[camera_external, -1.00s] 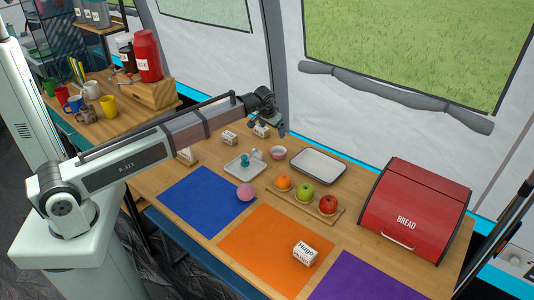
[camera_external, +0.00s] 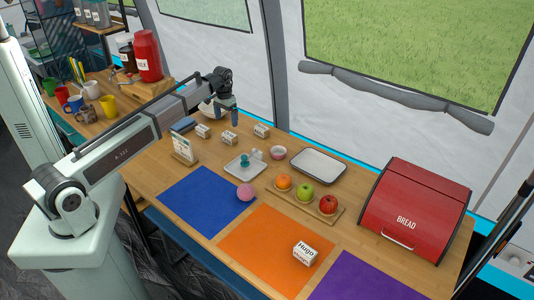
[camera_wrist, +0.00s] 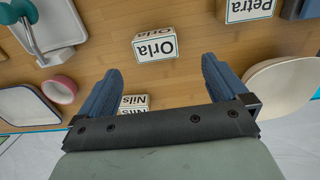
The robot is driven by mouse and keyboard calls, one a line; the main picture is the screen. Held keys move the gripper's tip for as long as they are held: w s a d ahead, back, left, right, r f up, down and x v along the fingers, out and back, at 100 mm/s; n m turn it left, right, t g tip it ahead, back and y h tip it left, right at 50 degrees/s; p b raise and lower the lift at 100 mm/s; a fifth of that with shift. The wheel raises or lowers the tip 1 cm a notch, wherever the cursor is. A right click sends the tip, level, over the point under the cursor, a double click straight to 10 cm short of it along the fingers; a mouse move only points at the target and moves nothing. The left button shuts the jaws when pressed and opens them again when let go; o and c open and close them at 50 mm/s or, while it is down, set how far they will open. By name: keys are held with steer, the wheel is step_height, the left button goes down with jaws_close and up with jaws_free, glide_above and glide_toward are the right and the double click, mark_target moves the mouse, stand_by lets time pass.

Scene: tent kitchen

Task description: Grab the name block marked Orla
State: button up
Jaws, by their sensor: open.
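In the external view my gripper (camera_external: 228,117) hangs above the table near the blocks. The Nils block (camera_wrist: 133,102) is between the fingers in the picture, partly hidden; the Petra block (camera_wrist: 249,10) is upper right.
A white bowl (camera_wrist: 282,85) is beside the right finger. A pink bowl (camera_wrist: 59,89) and a tray with a teal-handled item (camera_wrist: 60,30) are at left. In the external view, fruit on a board (camera_external: 306,197) and a red bread box (camera_external: 418,210) stand farther right.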

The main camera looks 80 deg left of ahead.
mark_target(229, 134)
step_height(229, 134, down, 5)
steer(key=shift+f, duration=0.15)
steer(key=shift+w+d+f, duration=0.1)
steer(key=shift+w+f, duration=0.1)
steer(key=shift+f, duration=1.1)
steer(key=shift+w+d+f, duration=0.1)
steer(key=shift+w+f, duration=0.1)
steer(key=shift+f, duration=1.1)
steer(key=shift+c, duration=0.2)
steer(key=c, duration=0.9)
steer(key=shift+c, duration=0.2)
